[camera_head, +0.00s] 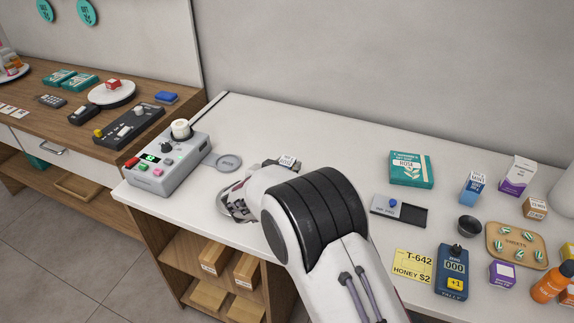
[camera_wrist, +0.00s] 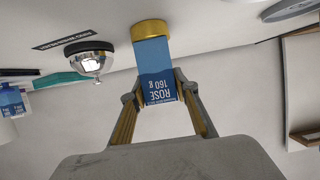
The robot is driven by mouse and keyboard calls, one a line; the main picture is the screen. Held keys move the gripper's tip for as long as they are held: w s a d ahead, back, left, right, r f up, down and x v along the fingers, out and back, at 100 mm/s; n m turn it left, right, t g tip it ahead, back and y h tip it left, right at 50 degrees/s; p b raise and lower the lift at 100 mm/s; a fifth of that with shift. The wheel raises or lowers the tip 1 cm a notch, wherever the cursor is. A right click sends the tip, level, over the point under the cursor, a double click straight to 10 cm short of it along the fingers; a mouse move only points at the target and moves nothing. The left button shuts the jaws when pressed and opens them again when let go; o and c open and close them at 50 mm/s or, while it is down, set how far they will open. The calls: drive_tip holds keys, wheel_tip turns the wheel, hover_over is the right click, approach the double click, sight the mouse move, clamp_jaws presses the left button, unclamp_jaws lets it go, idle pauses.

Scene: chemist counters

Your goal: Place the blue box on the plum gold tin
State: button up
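In the wrist view, my gripper (camera_wrist: 157,92) has its fingers on both sides of a blue box (camera_wrist: 155,68) labelled "ROSE 160 g". The view is upside down, with the counter at the top. A round gold tin (camera_wrist: 150,29) shows directly beneath the box. The box's lower end meets the gold shape in the picture; whether they touch I cannot tell. No plum colour shows on the tin.
A silver bell (camera_wrist: 90,58) stands near the tin in the wrist view. In the head view, a grey device (camera_head: 168,165) and a round grey dish (camera_head: 228,161) lie left. A teal pack (camera_head: 411,169), a grey tray (camera_head: 398,210) and several boxes lie right.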

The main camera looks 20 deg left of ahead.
drive_tip(key=shift+o, duration=1.3)
drive_tip(key=shift+r, duration=0.1)
drive_tip(key=shift+s+r, duration=0.1)
drive_tip(key=v, duration=1.1)
drive_tip(key=shift+s+r, duration=0.2)
drive_tip(key=shift+s, duration=0.15)
